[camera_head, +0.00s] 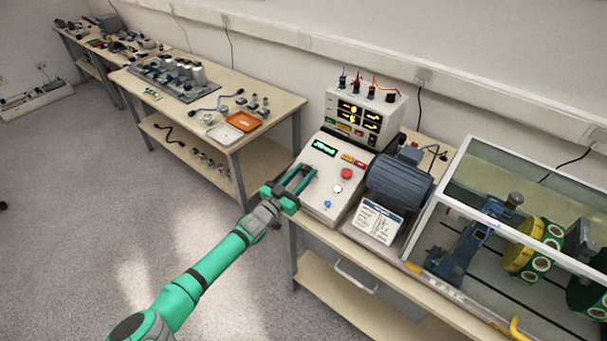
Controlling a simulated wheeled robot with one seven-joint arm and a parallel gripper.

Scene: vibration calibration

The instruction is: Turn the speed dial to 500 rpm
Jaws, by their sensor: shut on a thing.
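The control console (325,205) is a light sloped box on the bench, with a green lit display (325,149), a red button (346,174), a pale round button (337,188) and a blue one (327,204). My gripper (306,176) reaches the left side of its sloped face from the lower left. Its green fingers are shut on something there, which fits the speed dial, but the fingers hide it. The dial's mark and the rpm figure on the display are too small to read.
A meter box (365,110) with yellow readouts and plugged leads stands behind the console. A blue-grey motor (398,184) and a printed card (376,219) are just right of it. A clear-walled guard (520,215) covers machinery further right. Open floor (210,290) lies left.

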